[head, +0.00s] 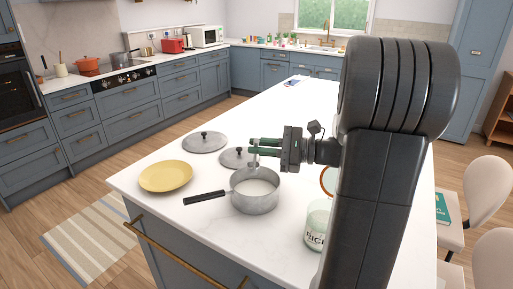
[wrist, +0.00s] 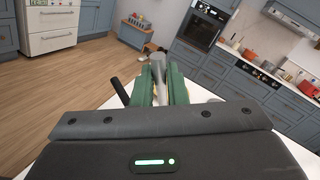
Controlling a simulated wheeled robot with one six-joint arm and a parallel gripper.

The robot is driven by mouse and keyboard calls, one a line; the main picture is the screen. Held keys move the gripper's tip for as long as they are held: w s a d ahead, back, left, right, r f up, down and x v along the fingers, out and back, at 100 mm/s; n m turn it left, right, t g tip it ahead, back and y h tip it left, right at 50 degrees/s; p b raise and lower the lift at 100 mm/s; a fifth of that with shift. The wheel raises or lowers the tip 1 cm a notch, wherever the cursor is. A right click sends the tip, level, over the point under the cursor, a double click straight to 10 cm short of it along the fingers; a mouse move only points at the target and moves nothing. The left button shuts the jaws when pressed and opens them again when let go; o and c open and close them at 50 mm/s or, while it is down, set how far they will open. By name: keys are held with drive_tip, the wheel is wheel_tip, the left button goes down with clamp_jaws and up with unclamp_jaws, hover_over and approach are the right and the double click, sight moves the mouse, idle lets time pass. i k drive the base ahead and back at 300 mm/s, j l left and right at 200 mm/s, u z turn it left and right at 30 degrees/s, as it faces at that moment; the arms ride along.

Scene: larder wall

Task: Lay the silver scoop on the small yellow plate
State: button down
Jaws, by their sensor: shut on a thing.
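My gripper (head: 256,147) is above the worktop, its green fingers pointing left and shut on the silver scoop (head: 254,160). The scoop hangs down between the fingertips over the far rim of the saucepan; its lower end is hard to make out. In the wrist view the scoop (wrist: 158,68) shows as a grey piece between the two fingers. The small yellow plate (head: 166,176) lies on the worktop at the left front, with nothing on it. It stands apart from the gripper, to its left.
A grey saucepan (head: 256,200) with white contents stands below my gripper, its black handle (head: 204,198) pointing toward the plate. Two lids (head: 204,141) (head: 236,157) lie behind. A glass jar marked rice (head: 317,226) stands at right.

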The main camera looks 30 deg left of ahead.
sight(159, 182)
drive_tip(key=k+j+z, duration=0.1)
drive_tip(key=j, duration=0.35)
drive_tip(key=k+j+z, duration=0.1)
drive_tip(key=j, duration=0.3)
drive_tip(key=k+j+z, duration=0.1)
drive_tip(key=j, duration=0.35)
drive_tip(key=k+j+z, duration=0.1)
drive_tip(key=j, duration=0.3)
drive_tip(key=k+j+z, duration=0.1)
drive_tip(key=k+j, duration=0.15)
drive_tip(key=j, duration=0.15)
drive_tip(key=k+j+z, duration=0.1)
drive_tip(key=j, duration=0.3)
